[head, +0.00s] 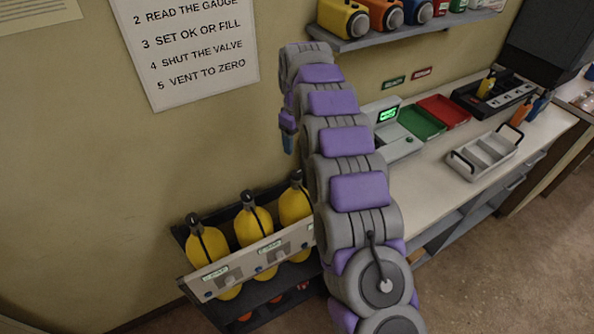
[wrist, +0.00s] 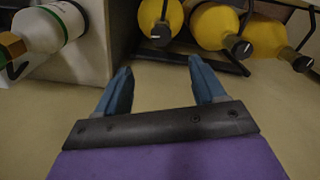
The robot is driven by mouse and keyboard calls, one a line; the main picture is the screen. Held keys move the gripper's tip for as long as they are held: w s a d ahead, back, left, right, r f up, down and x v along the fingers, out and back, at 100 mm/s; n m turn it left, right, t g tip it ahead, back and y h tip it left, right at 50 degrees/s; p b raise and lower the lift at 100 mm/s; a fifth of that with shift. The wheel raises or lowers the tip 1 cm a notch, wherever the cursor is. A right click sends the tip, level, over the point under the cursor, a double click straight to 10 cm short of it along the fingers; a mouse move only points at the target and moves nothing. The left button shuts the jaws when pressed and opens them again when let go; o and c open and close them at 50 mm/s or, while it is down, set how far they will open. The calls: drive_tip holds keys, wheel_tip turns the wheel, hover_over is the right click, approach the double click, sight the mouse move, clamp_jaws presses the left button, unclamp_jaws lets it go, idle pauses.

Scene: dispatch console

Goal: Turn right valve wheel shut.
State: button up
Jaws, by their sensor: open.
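My gripper (wrist: 160,66) is open in the wrist view, its two blue fingers apart with nothing between them. In the head view its blue fingers (head: 288,142) point down beside the wall, above the rack of yellow cylinders. A white and green cylinder (wrist: 52,26) lies at the upper left of the wrist view, with a brass fitting (wrist: 10,48) at its end, left of my fingers and apart from them. I cannot make out a valve wheel clearly in either view. My arm hides part of the bench and wall in the head view.
Yellow cylinders (head: 252,222) with black tops stand in a labelled rack (head: 262,252); they also show in the wrist view (wrist: 212,24) beyond the fingers. A bench (head: 436,160) on the right holds a green tray (head: 420,122), a red tray (head: 444,110) and a grey caddy (head: 487,152).

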sight(296, 173)
wheel_tip(296, 173, down, 13)
drive_tip(key=shift+a+f+b, duration=0.1)
drive_tip(key=shift+b, duration=0.95)
drive_tip(key=shift+c, duration=0.4)
drive_tip(key=c, duration=1)
